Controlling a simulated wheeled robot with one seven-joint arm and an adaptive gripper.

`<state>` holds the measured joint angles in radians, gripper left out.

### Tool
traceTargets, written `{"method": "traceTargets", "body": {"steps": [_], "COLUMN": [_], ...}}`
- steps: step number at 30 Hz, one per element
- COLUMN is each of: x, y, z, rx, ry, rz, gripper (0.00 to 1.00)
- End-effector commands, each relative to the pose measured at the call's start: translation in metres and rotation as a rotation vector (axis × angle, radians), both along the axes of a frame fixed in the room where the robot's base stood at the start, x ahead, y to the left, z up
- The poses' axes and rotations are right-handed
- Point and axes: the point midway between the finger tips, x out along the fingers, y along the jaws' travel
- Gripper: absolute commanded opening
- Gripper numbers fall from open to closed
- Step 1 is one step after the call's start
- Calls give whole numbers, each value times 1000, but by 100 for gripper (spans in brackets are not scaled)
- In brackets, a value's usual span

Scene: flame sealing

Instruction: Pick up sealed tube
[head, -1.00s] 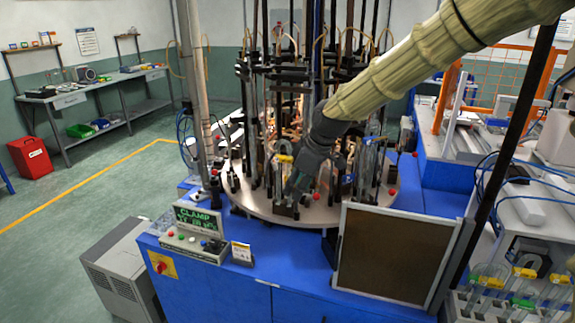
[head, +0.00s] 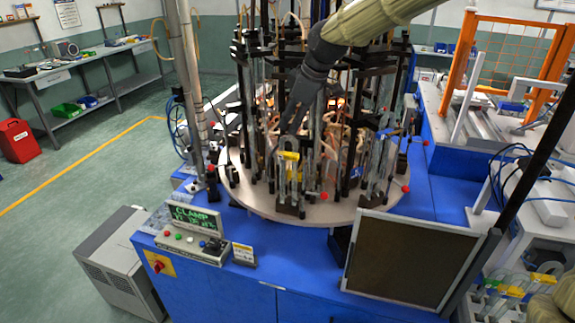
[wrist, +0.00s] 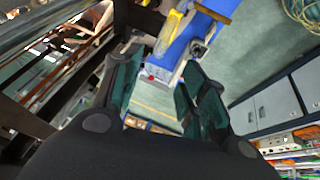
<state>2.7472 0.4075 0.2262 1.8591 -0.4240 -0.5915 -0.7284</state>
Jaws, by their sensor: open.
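A clear glass tube with a yellow piece near its top (head: 290,165) stands upright in a dark holder at the front of the round turntable (head: 262,200). My gripper (head: 287,128) is just above and behind it in the head view, pointing down, with its fingers apart. In the wrist view my gripper (wrist: 163,62) has dark teal fingers spread with nothing between them. A yellow piece (wrist: 176,25) shows beyond the fingertips there, apart from them. I cannot tell whether the tube's end is sealed.
Black posts, hoses and other glass tubes (head: 380,165) crowd the turntable close to my gripper. A control box with a CLAMP display (head: 195,217) and a dark framed panel (head: 412,262) stand in front. A rack of yellow-topped tubes (head: 510,290) is at lower right.

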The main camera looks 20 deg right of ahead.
Motion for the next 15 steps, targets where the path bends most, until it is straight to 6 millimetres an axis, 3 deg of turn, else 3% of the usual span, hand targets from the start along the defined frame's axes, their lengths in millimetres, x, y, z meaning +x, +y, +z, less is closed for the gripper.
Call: {"method": "traceTargets", "body": {"steps": [3, 15], "x": [6, 10], "y": [1, 5], "z": [-13, -35], "rx": [0, -1], "ry": [6, 6], "rz": [-2, 1], "gripper": [42, 42]}}
